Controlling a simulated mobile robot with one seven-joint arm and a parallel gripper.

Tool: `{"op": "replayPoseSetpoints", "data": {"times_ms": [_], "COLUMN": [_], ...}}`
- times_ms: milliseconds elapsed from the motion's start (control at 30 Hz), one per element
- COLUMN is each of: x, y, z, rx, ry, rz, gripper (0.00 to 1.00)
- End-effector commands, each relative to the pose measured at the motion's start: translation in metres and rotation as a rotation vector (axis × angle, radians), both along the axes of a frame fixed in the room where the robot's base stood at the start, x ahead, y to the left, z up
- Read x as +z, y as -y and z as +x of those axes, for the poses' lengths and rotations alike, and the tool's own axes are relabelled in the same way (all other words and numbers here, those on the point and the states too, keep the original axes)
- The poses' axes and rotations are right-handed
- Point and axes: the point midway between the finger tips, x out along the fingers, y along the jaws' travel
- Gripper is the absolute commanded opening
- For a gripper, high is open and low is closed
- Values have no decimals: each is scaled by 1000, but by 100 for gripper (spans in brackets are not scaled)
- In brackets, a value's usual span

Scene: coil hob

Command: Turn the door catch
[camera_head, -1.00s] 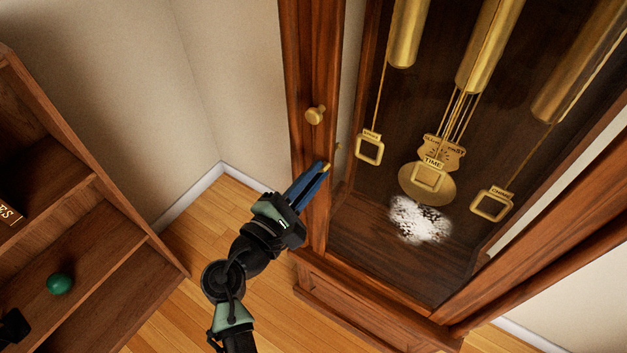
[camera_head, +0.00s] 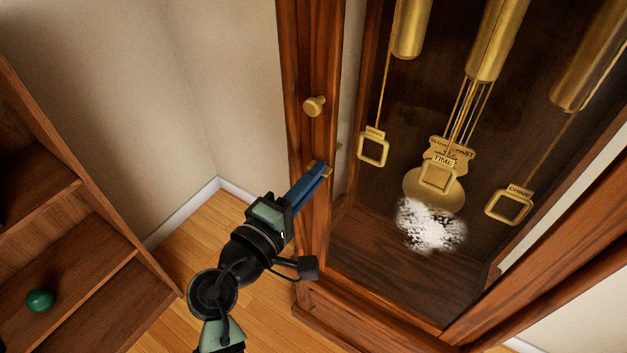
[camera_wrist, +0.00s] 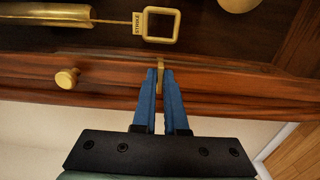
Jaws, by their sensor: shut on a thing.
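The door catch is a small brass piece on the wooden door frame (camera_head: 318,60) of a tall clock, below a round brass knob (camera_head: 314,106). In the head view only bits of the catch (camera_head: 314,165) show around my blue fingertips. My gripper (camera_head: 320,172) reaches up from the lower left and is shut on the catch. In the wrist view the catch (camera_wrist: 160,66) shows as a narrow brass bar between the tips of my gripper (camera_wrist: 160,72). The knob (camera_wrist: 67,78) is to the left there, clear of the fingers.
Inside the clock hang brass weights (camera_head: 411,30) with labelled square frames, and a pendulum (camera_head: 428,186) with a whitish speckled patch at its lower edge. A wooden shelf (camera_head: 75,265) with a green ball (camera_head: 39,300) stands at the left. Open wooden floor lies between shelf and clock.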

Motion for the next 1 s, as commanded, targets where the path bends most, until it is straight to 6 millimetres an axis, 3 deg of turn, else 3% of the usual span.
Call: {"op": "replayPoseSetpoints", "data": {"times_ms": [500,533,700,1000], "x": [0,0,0,0], "y": [0,0,0,-1], "z": [0,0,0,-1], "rx": [0,0,0,1], "ry": [10,10,10,9], "rz": [20,20,19,16], "gripper": [0,12,40,40]}}
